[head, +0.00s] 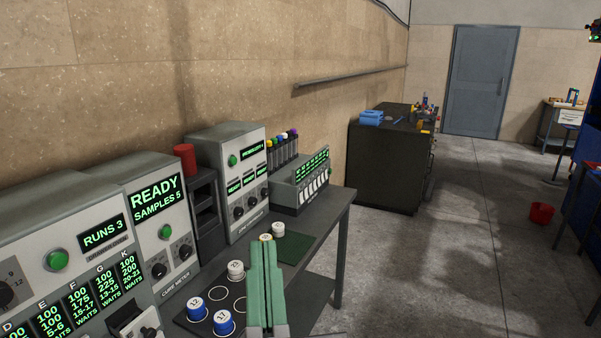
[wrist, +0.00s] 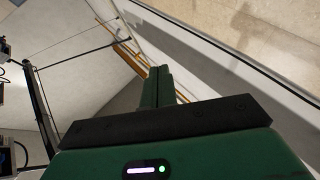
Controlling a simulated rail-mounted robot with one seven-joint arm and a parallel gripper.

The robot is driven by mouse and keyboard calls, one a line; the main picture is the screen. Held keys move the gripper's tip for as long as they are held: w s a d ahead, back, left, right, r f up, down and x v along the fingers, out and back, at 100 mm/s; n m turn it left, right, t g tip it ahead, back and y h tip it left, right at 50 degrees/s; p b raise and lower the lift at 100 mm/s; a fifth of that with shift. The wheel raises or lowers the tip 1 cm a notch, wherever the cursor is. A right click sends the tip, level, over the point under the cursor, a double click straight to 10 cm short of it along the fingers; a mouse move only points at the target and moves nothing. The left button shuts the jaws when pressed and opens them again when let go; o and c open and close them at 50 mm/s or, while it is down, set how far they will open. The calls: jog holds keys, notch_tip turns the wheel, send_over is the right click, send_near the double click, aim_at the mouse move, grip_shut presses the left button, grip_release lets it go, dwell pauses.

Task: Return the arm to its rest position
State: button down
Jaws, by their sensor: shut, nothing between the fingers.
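My gripper (head: 265,250) is green and stands at the lower middle of the head view, its fingers pointing up in the picture. The two long fingers lie together, shut and empty. In the wrist view the fingers (wrist: 167,84) rise past a dark bar on the green gripper body, with ceiling and wall behind them. In the head view the gripper hides part of the bench. The rest of my arm is out of view.
White- and blue-sided numbered pots (head: 195,308) stand on the bench around the gripper. Machines reading READY (head: 153,190) and RUNS 3 (head: 102,234) line the left. A dark cabinet (head: 385,170) stands further back. The floor (head: 460,250) at right is largely clear, with a red bucket (head: 541,213).

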jog(key=s+d+r+m+t+h+p, duration=0.1)
jog(key=s+d+r+t+h, duration=0.1)
jog(key=s+d+r+h, duration=0.3)
notch_tip(320, 180, up, 30)
jog(key=a+y+p, duration=0.2)
jog(key=p, duration=2.7)
jog(key=shift+w+f+p, duration=0.15)
jog(key=shift+p, duration=0.15)
jog(key=shift+f, duration=0.1)
